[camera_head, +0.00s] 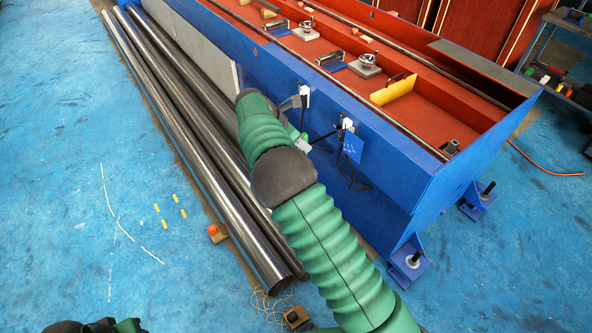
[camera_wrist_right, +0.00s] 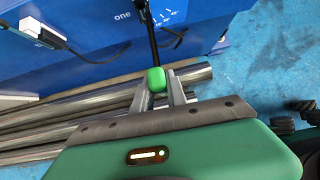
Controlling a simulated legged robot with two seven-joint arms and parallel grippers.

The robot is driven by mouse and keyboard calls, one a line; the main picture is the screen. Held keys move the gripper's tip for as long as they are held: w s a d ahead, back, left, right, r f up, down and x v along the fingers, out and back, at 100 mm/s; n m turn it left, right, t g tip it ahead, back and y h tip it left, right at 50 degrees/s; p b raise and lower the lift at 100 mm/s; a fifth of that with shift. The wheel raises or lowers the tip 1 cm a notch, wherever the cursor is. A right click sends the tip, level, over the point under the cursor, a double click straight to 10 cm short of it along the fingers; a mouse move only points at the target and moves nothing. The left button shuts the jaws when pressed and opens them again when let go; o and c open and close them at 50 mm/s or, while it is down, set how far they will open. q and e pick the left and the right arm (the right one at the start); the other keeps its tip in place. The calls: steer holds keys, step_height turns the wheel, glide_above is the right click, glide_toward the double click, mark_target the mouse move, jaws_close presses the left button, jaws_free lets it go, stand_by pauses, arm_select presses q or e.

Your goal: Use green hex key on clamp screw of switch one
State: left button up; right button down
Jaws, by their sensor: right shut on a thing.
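My right gripper (camera_wrist_right: 170,88) is shut on the green handle of the hex key (camera_wrist_right: 155,78). In the wrist view its dark shaft runs up out of the frame, in front of the blue panel marked "one". In the head view the right gripper (camera_head: 300,142) is beside the blue machine's side, and the thin dark shaft (camera_head: 323,136) points toward a white switch (camera_head: 347,124) above a blue label. Whether the tip touches the clamp screw cannot be told; the screw is too small to see.
A second white switch (camera_head: 304,92) with a dark cable sits left of the first. Cables hang from both switches. Long steel tubes (camera_head: 190,130) lie on the floor along the blue machine (camera_head: 400,180). The blue floor at left is mostly clear.

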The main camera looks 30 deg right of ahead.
steer(key=shift+w+d+f+n, duration=0.15)
steer(key=shift+w+d+n, duration=0.05)
steer(key=shift+w+n, duration=0.1)
arm_select(q)
steer(key=shift+f, duration=0.25)
arm_select(e)
steer(key=shift+r, duration=0.2)
arm_select(q)
steer(key=shift+r, duration=0.1)
arm_select(e)
steer(key=shift+s+r+p, duration=0.1)
steer(key=shift+p, duration=0.6)
arm_select(q)
steer(key=shift+r, duration=0.7)
steer(key=shift+r+p, duration=0.1)
steer(key=shift+p, duration=0.25)
